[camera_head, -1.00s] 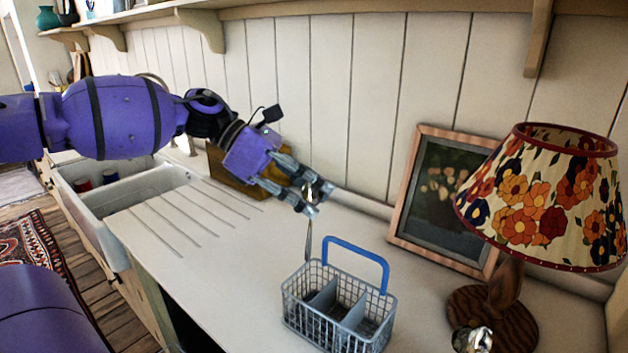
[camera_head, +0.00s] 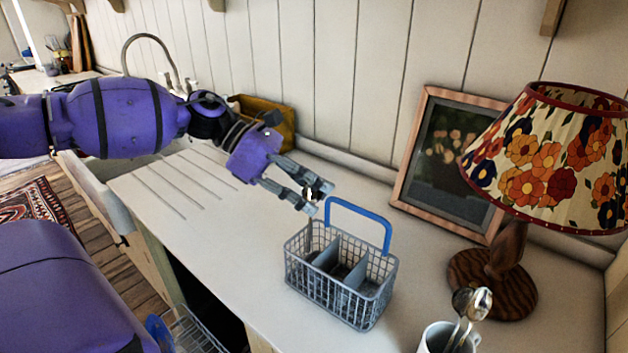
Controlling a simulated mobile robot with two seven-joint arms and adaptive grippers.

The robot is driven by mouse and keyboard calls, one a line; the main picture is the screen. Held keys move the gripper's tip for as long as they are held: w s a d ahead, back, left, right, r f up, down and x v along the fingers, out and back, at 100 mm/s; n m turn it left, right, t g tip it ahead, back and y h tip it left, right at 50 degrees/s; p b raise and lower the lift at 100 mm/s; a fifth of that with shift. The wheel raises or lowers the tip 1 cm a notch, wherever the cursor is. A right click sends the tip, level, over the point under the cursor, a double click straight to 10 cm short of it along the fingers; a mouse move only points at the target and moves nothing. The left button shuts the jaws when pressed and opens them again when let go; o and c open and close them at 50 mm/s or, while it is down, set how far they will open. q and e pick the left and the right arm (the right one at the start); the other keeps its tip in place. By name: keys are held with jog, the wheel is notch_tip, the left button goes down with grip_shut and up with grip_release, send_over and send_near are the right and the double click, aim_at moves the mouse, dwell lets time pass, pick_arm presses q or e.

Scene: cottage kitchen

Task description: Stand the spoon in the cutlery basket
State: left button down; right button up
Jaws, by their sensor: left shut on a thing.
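The cutlery basket (camera_head: 342,291) is a grey wire basket with a blue handle, standing on the pale counter. Grey dividers split it into compartments. My left gripper (camera_head: 315,198) is just above its back left corner, shut on the spoon (camera_head: 309,230). The spoon's shiny upper end is between the fingertips and its thin handle hangs down nearly upright. The handle's lower end is at the basket's left end, hidden by the mesh; I cannot tell whether it is inside the left compartment. My right gripper is not in view.
A white mug (camera_head: 437,338) with spoons stands at the bottom right. A flowered lamp (camera_head: 560,160) and a framed picture (camera_head: 445,165) stand to the right. The draining grooves (camera_head: 180,185) are bare.

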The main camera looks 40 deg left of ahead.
pick_arm(q)
jog(key=shift+s+f+b, duration=0.15)
jog(key=shift+f, duration=1.1)
jog(key=shift+s+f+b, duration=0.15)
jog(key=shift+f, duration=1.1)
jog(key=c, duration=1.7)
grip_release()
jog(key=shift+a, duration=0.1)
jog(key=v, duration=1.2)
